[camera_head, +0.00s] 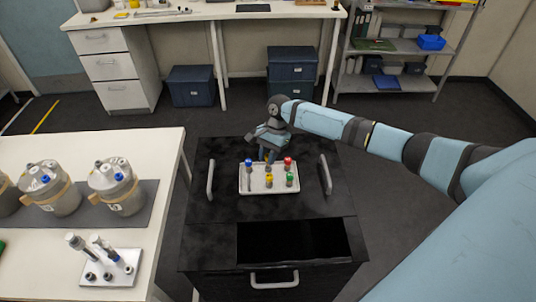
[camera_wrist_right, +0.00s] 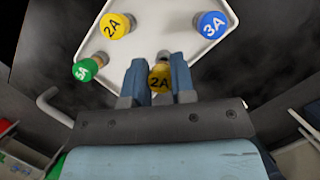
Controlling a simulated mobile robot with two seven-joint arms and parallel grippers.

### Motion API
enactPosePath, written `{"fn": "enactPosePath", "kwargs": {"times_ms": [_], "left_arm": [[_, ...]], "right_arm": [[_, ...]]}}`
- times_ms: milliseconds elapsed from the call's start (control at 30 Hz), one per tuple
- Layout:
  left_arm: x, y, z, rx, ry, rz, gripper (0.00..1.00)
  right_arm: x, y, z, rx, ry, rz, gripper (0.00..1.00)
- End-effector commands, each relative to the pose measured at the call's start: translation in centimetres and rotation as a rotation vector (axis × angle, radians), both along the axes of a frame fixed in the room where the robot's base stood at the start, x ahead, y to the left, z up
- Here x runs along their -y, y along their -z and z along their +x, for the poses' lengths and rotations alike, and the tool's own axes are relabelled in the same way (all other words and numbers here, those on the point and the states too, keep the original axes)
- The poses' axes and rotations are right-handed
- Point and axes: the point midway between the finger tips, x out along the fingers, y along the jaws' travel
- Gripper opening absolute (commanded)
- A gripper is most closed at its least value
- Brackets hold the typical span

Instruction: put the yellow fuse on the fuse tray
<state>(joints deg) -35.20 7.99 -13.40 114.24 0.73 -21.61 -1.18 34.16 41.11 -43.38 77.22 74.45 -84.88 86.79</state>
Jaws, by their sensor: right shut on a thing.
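The white fuse tray (camera_head: 254,187) lies on the black cart top with several colour-capped fuses on it. My right gripper (camera_head: 268,156) is over the tray's far edge, pointing down. In the right wrist view, the right gripper (camera_wrist_right: 158,82) is shut on a yellow fuse (camera_wrist_right: 160,77) marked 2A, at the edge of the tray (camera_wrist_right: 165,22). Whether this fuse touches the tray, I cannot tell. Another yellow fuse (camera_wrist_right: 117,25) stands on the tray; it also shows in the head view (camera_head: 268,177). My left gripper is not in view.
Blue (camera_head: 248,163), red (camera_head: 288,161) and green (camera_head: 290,177) fuses stand around the gripper. The cart has handles (camera_head: 326,175) on both sides and a dark recess (camera_head: 290,241) in front. A white table (camera_head: 150,155) with bioreactor vessels (camera_head: 117,187) is at left.

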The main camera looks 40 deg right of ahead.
Motion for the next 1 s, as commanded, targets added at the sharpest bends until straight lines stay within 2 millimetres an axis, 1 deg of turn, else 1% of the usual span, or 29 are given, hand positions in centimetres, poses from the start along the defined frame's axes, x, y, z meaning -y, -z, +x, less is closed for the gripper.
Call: {"fn": "enactPosePath", "kwargs": {"times_ms": [533, 1000], "left_arm": [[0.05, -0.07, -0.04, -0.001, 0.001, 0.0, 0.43], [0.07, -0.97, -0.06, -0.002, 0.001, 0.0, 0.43]], "right_arm": [[-0.01, -0.01, 0.01, 0.0, 0.0, 0.0, 0.0], [-0.02, -0.06, 0.02, 0.0, 0.0, 0.0, 0.0]]}}
